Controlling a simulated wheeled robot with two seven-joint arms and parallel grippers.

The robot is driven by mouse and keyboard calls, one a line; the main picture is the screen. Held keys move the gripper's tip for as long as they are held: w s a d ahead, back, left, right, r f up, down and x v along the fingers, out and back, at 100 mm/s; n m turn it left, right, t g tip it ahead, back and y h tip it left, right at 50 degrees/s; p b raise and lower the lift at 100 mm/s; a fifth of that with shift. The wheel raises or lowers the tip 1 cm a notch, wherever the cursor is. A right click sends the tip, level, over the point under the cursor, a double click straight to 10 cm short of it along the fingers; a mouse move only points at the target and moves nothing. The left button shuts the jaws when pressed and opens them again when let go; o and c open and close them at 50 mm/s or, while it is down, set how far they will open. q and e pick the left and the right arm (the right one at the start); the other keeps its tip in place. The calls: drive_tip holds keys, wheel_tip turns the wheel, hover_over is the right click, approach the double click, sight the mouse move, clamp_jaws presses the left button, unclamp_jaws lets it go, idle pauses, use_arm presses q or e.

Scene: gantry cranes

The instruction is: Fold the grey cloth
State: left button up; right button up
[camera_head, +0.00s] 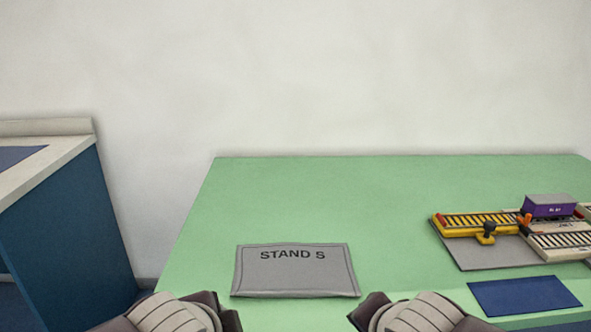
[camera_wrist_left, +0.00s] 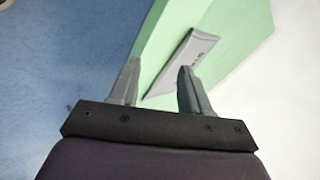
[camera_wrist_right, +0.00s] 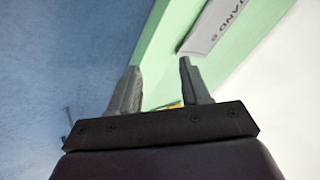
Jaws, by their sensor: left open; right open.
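The grey cloth (camera_head: 294,273) lies flat on the green table near its front edge, with the text "STAND S" along its far side. It also shows in the left wrist view (camera_wrist_left: 178,70), beyond the fingers, and partly in the right wrist view (camera_wrist_right: 212,32). My left gripper (camera_wrist_left: 158,80) is open and empty, apart from the cloth. My right gripper (camera_wrist_right: 158,70) is open and empty, also apart from the cloth. In the head view my forearms show at the bottom edge on either side of the cloth; the fingertips are not visible there.
The green table (camera_head: 330,195) is clear behind the cloth. At the right stand a yellow crane model (camera_head: 478,224), a purple container (camera_head: 549,206) and a grey board; a dark blue mat (camera_head: 524,295) lies in front. A blue cabinet (camera_head: 70,225) stands to the left.

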use_arm(q)
drive_tip(key=s+a+f+n+g, duration=0.2)
drive_tip(key=a+f+n+g, duration=0.15)
drive_tip(key=f+n, duration=0.4)
drive_tip(key=s+a+f+n+g, duration=0.3)
drive_tip(key=a+f+n, duration=0.1)
drive_tip(key=f+n, duration=0.4)
use_arm(e)
drive_tip(key=s+d+f+n+g, duration=0.25)
drive_tip(key=d+f+n, duration=0.2)
drive_tip(key=f, duration=0.35)
drive_tip(key=s+d+f+n+g, duration=0.2)
drive_tip(key=d+f+n+g, duration=0.15)
drive_tip(key=f+n, duration=0.35)
use_arm(q)
wheel_tip(320, 180, up, 23)
drive_tip(key=m+p, duration=0.1)
drive_tip(key=p, duration=2.3)
drive_tip(key=shift+w+d+r+y+p, duration=0.2)
drive_tip(key=shift+w+d+y+p, duration=0.05)
drive_tip(key=shift+y+p, duration=0.1)
use_arm(e)
wheel_tip(320, 180, up, 23)
drive_tip(key=a+m, duration=0.1)
drive_tip(key=shift+h, duration=0.3)
